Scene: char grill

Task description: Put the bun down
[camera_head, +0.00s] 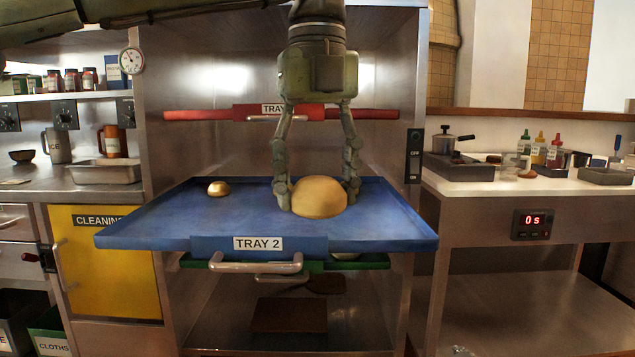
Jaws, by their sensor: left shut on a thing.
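A round tan bun (319,198) is between the fingers of my left gripper (317,194). The gripper points straight down and is shut on the bun, one finger on each side. The bun is at or just above the surface of the blue tray labelled TRAY 2 (180,226); I cannot tell whether it touches. A smaller golden bun-like piece (218,189) lies on the same tray to the left. My right gripper is not in view.
The blue tray is pulled out of the steel rack, with bare room on its left and right. A red tray (205,114) is above, and a green tray (372,262) below. A counter with pans and sauce bottles (539,148) stands right; a yellow cleaning cupboard (105,270) stands left.

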